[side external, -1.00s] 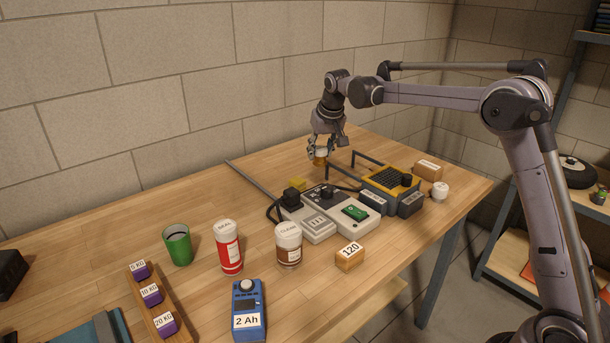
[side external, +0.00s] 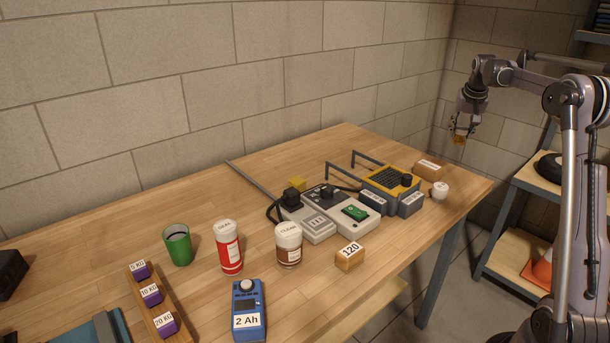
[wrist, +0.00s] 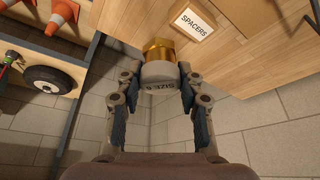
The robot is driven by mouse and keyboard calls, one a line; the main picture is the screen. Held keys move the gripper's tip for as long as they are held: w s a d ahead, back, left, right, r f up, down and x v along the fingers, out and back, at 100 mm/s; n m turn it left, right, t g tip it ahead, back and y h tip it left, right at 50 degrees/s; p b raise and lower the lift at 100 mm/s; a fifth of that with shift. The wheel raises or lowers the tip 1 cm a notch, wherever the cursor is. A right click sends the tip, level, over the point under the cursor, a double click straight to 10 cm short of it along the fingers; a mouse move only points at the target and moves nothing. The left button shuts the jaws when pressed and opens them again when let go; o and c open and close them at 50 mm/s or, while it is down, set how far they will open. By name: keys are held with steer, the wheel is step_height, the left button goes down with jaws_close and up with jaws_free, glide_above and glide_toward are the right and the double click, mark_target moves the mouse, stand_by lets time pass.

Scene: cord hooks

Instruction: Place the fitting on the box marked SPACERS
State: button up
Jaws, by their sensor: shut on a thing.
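The fitting (wrist: 159,52) has a brass-coloured part and a pale grey part with dark lettering that appears upside down in the wrist view. My gripper (wrist: 157,74) is shut on its grey part. In the side view the gripper (side external: 461,128) is raised beyond the table's far right corner, with the brass part of the fitting (side external: 458,140) showing below it. The box marked SPACERS (wrist: 214,12) lies on the table's wooden top, with a white label, to the right of the fitting in the wrist view. In the side view a brown box at the back right (side external: 428,169) looks like the same one.
Near that box stand a small white round-topped item (side external: 440,189) and a yellow-grey device (side external: 390,183) with two grey rails behind it. A wooden block marked 120 (side external: 350,257) is nearer. A shelf with a wheel (wrist: 48,77) and orange cones (wrist: 64,12) stands beside the table.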

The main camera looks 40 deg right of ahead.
steer(key=s+d, duration=0.3)
glide_toward(429, 162)
steer(key=shift+w+d+f+m, duration=0.1)
steer(key=shift+w+d+m, duration=0.3)
steer(key=shift+d, duration=0.25)
steer(key=shift+f, duration=2)
steer(key=shift+f, duration=0.1)
steer(key=o, duration=1.2)
